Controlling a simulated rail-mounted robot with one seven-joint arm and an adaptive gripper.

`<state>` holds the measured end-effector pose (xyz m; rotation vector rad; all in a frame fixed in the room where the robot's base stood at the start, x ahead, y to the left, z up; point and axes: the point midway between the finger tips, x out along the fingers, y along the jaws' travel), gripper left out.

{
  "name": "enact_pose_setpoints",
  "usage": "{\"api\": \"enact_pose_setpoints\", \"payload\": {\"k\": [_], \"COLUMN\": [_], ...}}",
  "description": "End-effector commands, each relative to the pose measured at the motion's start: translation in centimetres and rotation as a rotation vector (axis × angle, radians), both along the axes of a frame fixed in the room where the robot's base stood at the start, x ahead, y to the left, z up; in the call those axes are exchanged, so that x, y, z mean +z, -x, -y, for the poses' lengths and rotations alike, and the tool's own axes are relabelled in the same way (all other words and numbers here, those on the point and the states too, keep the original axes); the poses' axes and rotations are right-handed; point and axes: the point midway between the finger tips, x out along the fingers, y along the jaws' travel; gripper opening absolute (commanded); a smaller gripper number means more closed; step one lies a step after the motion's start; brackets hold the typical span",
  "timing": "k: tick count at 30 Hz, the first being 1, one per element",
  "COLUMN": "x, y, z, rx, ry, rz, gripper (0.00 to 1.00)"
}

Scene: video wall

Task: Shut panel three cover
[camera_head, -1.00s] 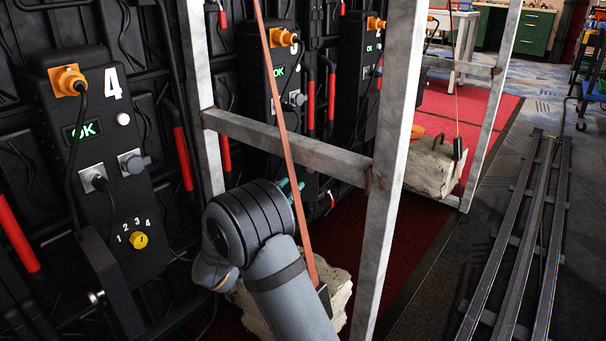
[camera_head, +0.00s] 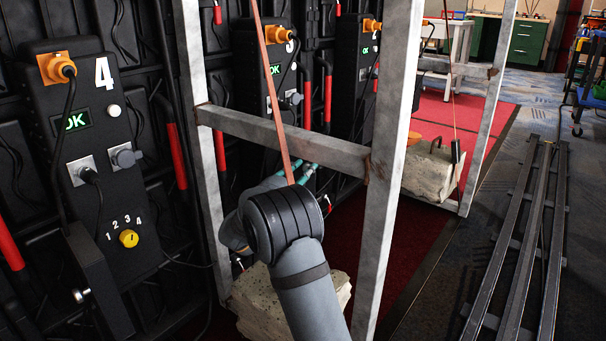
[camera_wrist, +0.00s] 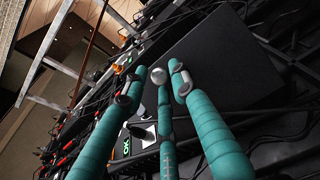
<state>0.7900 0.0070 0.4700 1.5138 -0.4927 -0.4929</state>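Panel three (camera_head: 262,75) is a black box on the wall with an orange plug and a green OK display, seen in the head view partly behind the grey frame. Its lower part is hidden behind the frame and my arm. My gripper (camera_head: 308,172) has teal fingers that show small beyond my wrist. In the wrist view a large flat black cover (camera_wrist: 225,60) fills the middle and right, with a silver round knob (camera_wrist: 159,76) by its left edge. My gripper (camera_wrist: 158,72) has its fingertips spread around the knob; I cannot tell whether they touch it.
A grey metal frame (camera_head: 285,138) with a crossbar stands close around my arm. A reddish strap (camera_head: 275,90) hangs in front of panel three. Panel four (camera_head: 100,200) is at the left, with its cover (camera_head: 108,285) hanging down. A stone block (camera_head: 262,300) lies below my arm.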

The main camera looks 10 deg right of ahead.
Motion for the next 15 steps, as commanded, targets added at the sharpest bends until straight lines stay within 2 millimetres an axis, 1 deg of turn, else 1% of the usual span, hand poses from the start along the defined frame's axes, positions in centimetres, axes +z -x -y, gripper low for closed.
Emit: {"api": "enact_pose_setpoints", "payload": {"k": [2, 15], "x": [0.01, -0.01], "y": [0.01, 0.04], "z": [0.00, -0.01], "rx": [0.000, -0.001], "ry": [0.000, -0.001], "rz": [0.000, 0.001], "gripper": [0.27, 0.01]}}
